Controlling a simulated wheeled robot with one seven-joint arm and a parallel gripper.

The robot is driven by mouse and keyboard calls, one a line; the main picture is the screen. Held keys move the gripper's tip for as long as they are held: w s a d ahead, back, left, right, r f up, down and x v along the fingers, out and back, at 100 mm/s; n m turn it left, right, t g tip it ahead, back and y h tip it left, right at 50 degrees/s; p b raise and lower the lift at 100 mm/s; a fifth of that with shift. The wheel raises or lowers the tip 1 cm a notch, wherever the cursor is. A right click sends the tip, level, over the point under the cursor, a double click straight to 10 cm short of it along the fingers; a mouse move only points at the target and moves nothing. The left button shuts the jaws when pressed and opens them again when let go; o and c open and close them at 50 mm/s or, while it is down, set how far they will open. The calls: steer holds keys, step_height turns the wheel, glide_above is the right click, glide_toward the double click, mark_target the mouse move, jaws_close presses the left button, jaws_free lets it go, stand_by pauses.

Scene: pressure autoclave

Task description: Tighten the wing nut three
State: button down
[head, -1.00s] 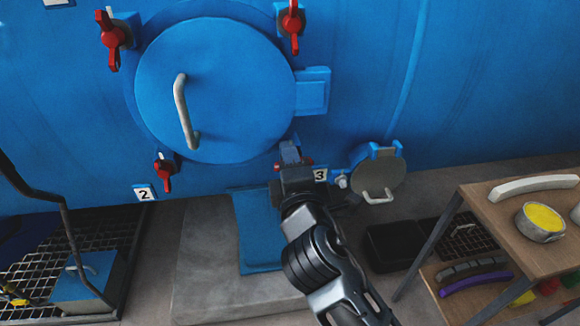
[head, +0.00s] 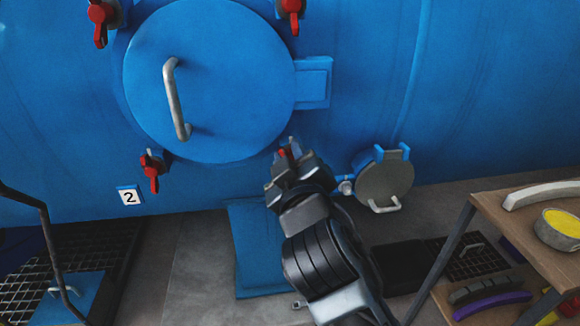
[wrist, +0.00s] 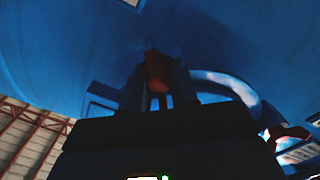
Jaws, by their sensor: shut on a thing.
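The red wing nut three (head: 284,153) sits at the lower right of the round blue door (head: 215,85), mostly hidden by my gripper. My gripper (head: 291,158) is shut on it, with a finger on each side. In the dark wrist view the reddish nut (wrist: 156,72) shows between the two fingertips (wrist: 157,82). Its wings look roughly upright in the head view. The door lies flat against the vessel, as far as I can see. The number 3 plate is hidden.
Other red wing nuts are at the door's upper left (head: 102,20), upper right (head: 291,14) and lower left (head: 151,170), above plate 2 (head: 130,196). A small grey hatch (head: 384,182) is close right of my gripper. A wooden table (head: 500,220) stands at the right.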

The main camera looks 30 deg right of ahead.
steer(key=m+b, duration=0.2)
steer(key=m, duration=0.1)
steer(key=m+b, duration=0.1)
steer(key=shift+d+f+m, duration=0.15)
steer(key=shift+f+m, duration=0.1)
steer(key=shift+m, duration=0.05)
steer(key=shift+r+m+b, duration=0.1)
steer(key=shift+m+b, duration=0.75)
steer(key=shift+m, duration=0.75)
steer(key=c, duration=1)
jaws_free()
steer(key=shift+r, duration=0.1)
steer(key=shift+o, duration=0.2)
steer(key=shift+s, duration=0.1)
steer(key=v, duration=0.7)
steer(key=shift+s, duration=0.3)
